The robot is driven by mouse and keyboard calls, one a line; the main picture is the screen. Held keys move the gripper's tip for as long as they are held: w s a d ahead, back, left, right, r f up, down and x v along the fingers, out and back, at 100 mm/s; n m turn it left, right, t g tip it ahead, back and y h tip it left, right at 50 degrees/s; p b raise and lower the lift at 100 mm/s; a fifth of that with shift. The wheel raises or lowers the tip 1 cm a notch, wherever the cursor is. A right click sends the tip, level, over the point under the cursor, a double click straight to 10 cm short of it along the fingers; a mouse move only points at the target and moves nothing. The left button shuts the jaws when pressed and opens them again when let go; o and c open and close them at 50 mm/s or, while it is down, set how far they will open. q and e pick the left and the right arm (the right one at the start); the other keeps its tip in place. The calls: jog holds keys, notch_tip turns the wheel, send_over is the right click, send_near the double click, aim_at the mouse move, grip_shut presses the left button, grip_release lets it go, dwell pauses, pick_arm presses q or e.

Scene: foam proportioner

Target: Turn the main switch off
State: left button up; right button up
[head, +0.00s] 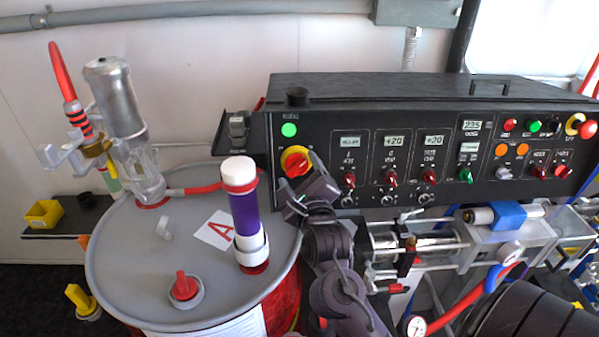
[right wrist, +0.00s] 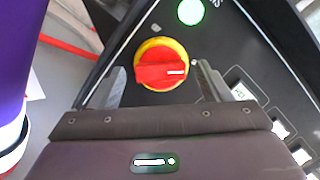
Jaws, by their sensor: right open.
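The main switch (head: 296,162) is a red rotary knob on a yellow round plate at the left end of the black control panel. It also shows in the right wrist view (right wrist: 161,66), where its red bar lies about level with a white mark toward its right end. My right gripper (head: 312,190) is just in front of and below the switch in the head view. In the right wrist view its two fingers are apart on either side of the knob, with gaps; nothing is held. My left gripper is not in view.
A green lamp (head: 289,130) is lit above the switch. The panel (head: 400,90) carries several small knobs to the right. A purple cylinder with a white cap (head: 240,175) stands on the grey drum lid (head: 140,260) left of my right arm. Clear tubes and gauges lie below the panel.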

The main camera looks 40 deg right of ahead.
jog(key=c, duration=1)
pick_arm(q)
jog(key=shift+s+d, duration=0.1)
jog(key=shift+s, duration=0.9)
